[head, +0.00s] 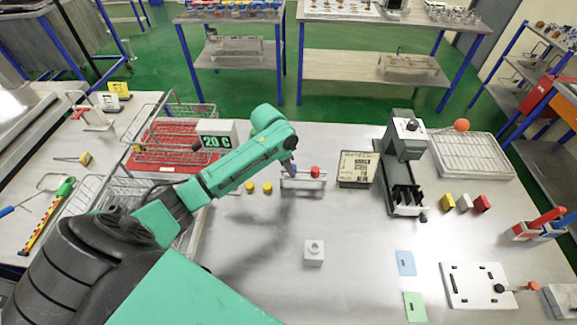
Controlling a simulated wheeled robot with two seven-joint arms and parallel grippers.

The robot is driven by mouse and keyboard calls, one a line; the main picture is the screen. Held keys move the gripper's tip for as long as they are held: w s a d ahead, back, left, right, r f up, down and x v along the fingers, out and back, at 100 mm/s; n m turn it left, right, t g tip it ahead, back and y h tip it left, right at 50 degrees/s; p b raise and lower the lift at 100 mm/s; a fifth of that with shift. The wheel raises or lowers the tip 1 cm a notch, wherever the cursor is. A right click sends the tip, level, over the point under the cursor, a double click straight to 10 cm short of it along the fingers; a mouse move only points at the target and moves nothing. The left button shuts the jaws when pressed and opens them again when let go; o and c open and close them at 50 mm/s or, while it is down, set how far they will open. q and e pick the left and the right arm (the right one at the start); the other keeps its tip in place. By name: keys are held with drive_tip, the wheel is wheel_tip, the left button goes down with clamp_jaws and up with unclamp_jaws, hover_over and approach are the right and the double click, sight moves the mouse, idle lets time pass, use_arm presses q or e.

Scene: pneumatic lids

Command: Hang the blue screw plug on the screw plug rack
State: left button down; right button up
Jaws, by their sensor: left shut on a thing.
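The screw plug rack (304,183) is a low pale rack at the middle of the table. A red screw plug (315,171) sits at its right part. My left gripper (291,168) is at the rack's left part, left of the red plug. It is shut on the blue screw plug (291,173), which shows only as a small bluish patch at the fingertips. Whether this plug touches the rack is too small to tell. Two yellow plugs (258,187) lie on the table left of the rack. My right gripper is not in view.
A white block with a round recess (314,252) stands in front of the rack. A box with a printed label (357,169) and a grey press-like device (404,170) stand to the right. A "20 C" display (217,136) stands behind my left arm.

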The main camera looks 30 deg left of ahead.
use_arm(q)
drive_tip(key=shift+f, duration=0.3)
idle(0.5)
drive_tip(key=shift+c, duration=0.7)
unclamp_jaws()
drive_tip(key=shift+r, duration=3.5)
